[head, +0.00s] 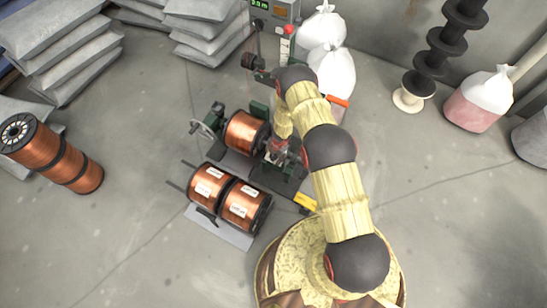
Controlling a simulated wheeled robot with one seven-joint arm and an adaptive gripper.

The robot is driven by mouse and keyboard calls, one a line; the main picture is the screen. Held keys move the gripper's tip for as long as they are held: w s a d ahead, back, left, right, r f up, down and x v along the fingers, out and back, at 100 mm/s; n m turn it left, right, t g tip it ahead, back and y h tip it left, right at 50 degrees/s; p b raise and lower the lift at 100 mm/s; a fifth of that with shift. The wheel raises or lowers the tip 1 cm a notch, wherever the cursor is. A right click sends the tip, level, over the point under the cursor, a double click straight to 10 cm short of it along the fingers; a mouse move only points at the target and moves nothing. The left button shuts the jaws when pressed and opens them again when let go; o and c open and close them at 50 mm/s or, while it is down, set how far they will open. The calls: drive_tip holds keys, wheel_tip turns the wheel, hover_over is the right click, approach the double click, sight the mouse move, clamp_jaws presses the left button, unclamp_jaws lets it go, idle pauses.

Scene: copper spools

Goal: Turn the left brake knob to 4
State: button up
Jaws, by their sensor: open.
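My gripper (277,153) is at the end of my yellow-sleeved arm, low over the dark green machine, just right of its mounted copper spool (246,133). It is open. The fingertips are small here and partly covered by my wrist, and I see nothing held between them. A dark crank or wheel-like part (204,129) stands at the left end of the mounted spool. I cannot make out the left brake knob, its numbers or its setting in this view.
Two labelled copper spools (243,205) lie on a pale plate in front of the machine. A control box (275,10) on a post stands behind. Stacked copper spools (52,155) are at the left, grey sacks (65,50) at the back left.

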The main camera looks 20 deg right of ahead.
drive_tip(key=shift+w+f, duration=0.15)
drive_tip(key=shift+f, duration=0.4)
drive_tip(key=c, duration=0.3)
drive_tip(key=c, duration=0.8)
